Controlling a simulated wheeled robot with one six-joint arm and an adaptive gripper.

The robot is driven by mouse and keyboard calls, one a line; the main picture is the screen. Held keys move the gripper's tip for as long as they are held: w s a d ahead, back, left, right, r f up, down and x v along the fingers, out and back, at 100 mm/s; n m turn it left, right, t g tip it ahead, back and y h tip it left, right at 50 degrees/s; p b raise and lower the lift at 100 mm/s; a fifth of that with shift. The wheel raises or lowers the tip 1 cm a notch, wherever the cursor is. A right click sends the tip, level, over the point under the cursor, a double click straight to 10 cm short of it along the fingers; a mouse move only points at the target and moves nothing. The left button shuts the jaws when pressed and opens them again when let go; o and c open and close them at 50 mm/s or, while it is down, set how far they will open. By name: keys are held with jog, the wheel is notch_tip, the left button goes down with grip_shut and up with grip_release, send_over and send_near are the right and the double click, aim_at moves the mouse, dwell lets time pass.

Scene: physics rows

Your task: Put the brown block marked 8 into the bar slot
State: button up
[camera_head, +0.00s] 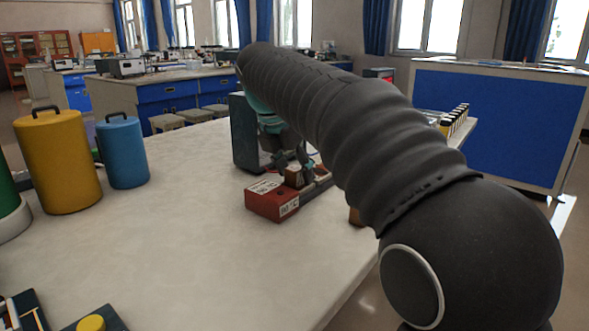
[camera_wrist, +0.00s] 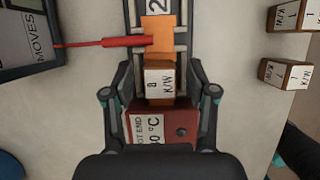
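The brown block marked 8 K/W (camera_wrist: 160,82) is in the middle of the wrist view, over the bar's line. It lies between the orange piece (camera_wrist: 157,30) and the red hot-end block (camera_wrist: 150,126). I cannot tell whether it is fully seated in the bar slot. My gripper (camera_wrist: 158,92) straddles the block, with a visible gap on each side, so it looks open. In the head view, my gripper (camera_head: 292,162) is low over the bar, and the brown block (camera_head: 293,177) shows partly behind the red block (camera_head: 272,199). My arm hides much of the bar.
Two other brown K/W blocks (camera_wrist: 285,74) (camera_wrist: 295,15) stand right of the bar. A red pointer (camera_wrist: 125,41) reaches across from a dark MOVES panel (camera_wrist: 22,42). Yellow (camera_head: 60,160) and blue (camera_head: 123,152) cylinders stand left. The table's middle (camera_head: 180,220) is clear.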

jog(key=p+v, duration=0.3)
jog(key=v, duration=0.9)
jog(key=shift+r, duration=0.15)
